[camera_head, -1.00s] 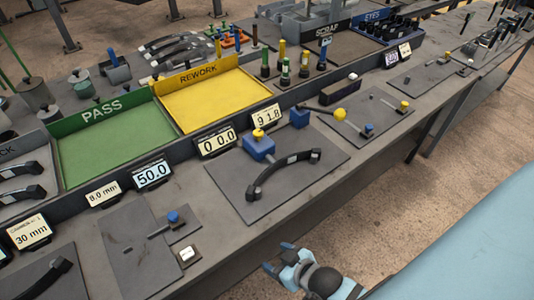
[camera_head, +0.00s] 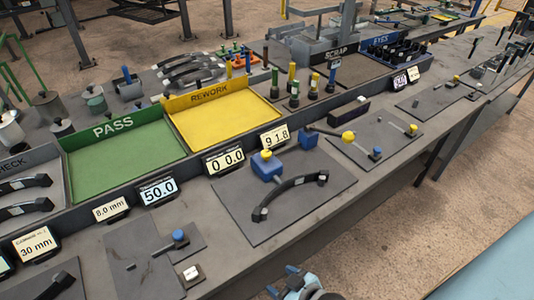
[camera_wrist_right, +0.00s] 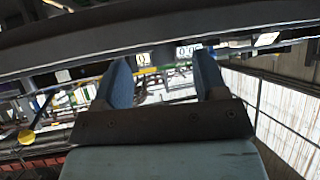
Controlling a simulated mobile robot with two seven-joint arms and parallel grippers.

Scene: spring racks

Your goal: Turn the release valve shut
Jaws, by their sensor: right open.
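No part is labelled as the release valve, so I cannot tell for certain which one it is. A small lever with a blue knob (camera_head: 178,236) sits on a grey plate at the front left of the bench. A lever with a yellow ball (camera_head: 348,137) stands on a plate farther right. My right gripper (camera_head: 281,281) is at the bottom edge of the head view, in front of the bench, apart from both levers. In the right wrist view its blue fingers (camera_wrist_right: 165,78) are spread with nothing held between them. My left gripper is not in view.
A black curved bar (camera_head: 290,192) and blue blocks (camera_head: 266,165) sit on the middle plate. Number displays (camera_head: 157,190) line the front of the green PASS tray (camera_head: 125,132) and the yellow REWORK tray (camera_head: 212,93). The floor in front of the bench is clear.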

